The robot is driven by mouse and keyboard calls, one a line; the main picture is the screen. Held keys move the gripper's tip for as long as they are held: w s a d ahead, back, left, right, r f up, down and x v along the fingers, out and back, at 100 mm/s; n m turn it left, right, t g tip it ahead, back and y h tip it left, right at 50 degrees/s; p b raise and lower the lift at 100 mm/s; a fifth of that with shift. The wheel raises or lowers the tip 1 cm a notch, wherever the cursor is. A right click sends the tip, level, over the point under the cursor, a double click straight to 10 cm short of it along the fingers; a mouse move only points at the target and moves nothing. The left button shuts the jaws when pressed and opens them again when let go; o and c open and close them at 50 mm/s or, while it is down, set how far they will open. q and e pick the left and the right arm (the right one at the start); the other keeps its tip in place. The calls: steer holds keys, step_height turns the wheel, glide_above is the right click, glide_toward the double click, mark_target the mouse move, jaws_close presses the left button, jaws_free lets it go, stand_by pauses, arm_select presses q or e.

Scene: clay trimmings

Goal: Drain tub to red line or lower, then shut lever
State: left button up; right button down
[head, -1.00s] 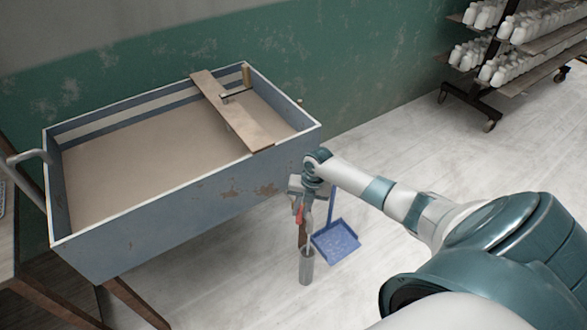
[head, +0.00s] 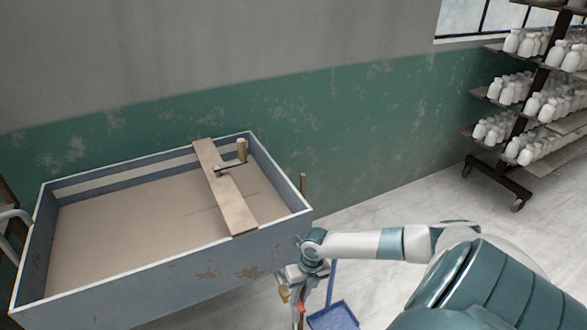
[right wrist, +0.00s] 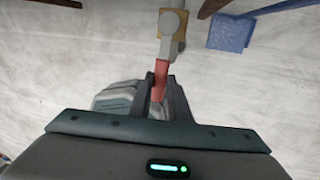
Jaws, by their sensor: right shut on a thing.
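The blue-grey tub (head: 130,290) holds flat beige slurry (head: 130,225) well below its rim. A pale band (head: 120,180) runs along the inner back wall above the surface. I cannot make out a red line. My right gripper (head: 297,292) is below the tub's right end. In the right wrist view my right gripper (right wrist: 160,98) is shut on the red lever handle (right wrist: 160,78). The handle joins the grey and brass valve (right wrist: 171,28). In the head view, the arm partly hides the valve. My left gripper is not in view.
A plank (head: 225,190) with a wooden-handled tool lies across the tub. A blue dustpan (head: 333,316) is on the floor right of my gripper; it also shows in the right wrist view (right wrist: 231,33). A wheeled rack (head: 530,120) of white bottles stands back right.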

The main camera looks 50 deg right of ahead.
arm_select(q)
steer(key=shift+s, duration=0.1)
arm_select(e)
steer(key=shift+d, duration=0.1)
steer(key=c, duration=1.6)
jaws_free()
steer(key=shift+c, duration=0.2)
